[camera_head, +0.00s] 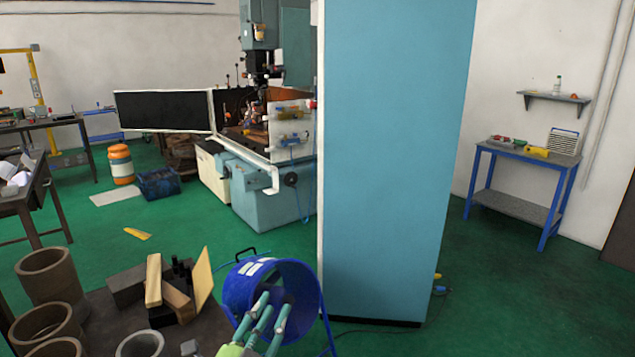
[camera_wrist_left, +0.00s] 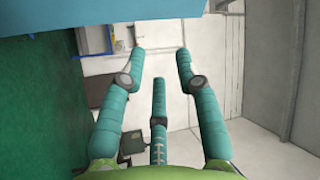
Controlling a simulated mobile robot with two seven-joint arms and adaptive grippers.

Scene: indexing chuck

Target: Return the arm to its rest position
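My left gripper (camera_head: 270,306) is low in the middle of the head view, with teal fingers and a green palm. It is in front of a blue round drum-like container (camera_head: 237,292) and overlaps it in the picture; I cannot tell whether they touch. In the left wrist view, my left gripper (camera_wrist_left: 160,58) has its fingers spread apart with nothing between them. Behind them are a pale wall and some furniture. My right gripper is in neither view. I cannot make out an indexing chuck.
A tall blue cabinet (camera_head: 395,160) stands close on the right. A dark table (camera_head: 105,315) at lower left holds brown cylinders (camera_head: 52,275) and blocks (camera_head: 153,280). A milling machine (camera_head: 265,190) stands behind. A blue-legged bench (camera_head: 525,155) is far right.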

